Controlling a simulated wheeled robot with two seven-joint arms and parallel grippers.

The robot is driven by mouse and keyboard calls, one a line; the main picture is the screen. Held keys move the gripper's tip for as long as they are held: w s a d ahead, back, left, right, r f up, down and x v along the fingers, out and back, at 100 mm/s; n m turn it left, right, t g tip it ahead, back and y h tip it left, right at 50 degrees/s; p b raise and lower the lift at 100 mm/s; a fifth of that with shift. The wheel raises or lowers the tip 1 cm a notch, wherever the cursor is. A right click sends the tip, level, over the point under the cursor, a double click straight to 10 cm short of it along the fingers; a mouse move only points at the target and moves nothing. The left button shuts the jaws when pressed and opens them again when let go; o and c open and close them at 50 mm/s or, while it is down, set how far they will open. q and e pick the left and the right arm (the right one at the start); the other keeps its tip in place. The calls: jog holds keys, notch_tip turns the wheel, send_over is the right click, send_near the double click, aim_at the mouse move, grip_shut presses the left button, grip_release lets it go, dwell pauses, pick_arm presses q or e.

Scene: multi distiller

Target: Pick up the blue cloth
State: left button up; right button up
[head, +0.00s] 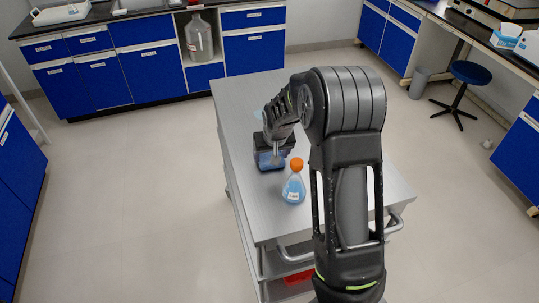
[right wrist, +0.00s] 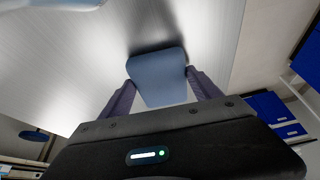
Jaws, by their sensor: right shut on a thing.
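The blue cloth (right wrist: 158,75) shows as a blue piece with rounded corners between the two fingers of my right gripper (right wrist: 160,84) in the right wrist view. The fingers touch it on both sides. In the head view my right gripper (head: 271,155) is low over the metal cart top (head: 243,100), and a little of the blue cloth (head: 267,161) shows between its fingers. A dark shadow lies beside the cloth on the cart. I cannot tell whether the cloth still touches the surface. My left gripper is not in view.
A flask (head: 293,189) with blue liquid and an orange stopper stands on the cart close to my right gripper. The cart has a handle at its near end. Blue cabinets (head: 150,70) and a stool (head: 470,73) stand farther off, with open floor around.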

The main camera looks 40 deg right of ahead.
jog(key=c, duration=0.7)
jog(key=shift+c, duration=0.2)
notch_tip(320, 180, up, 10)
jog(key=b, duration=0.1)
jog(key=shift+r, duration=0.1)
dwell(0.5)
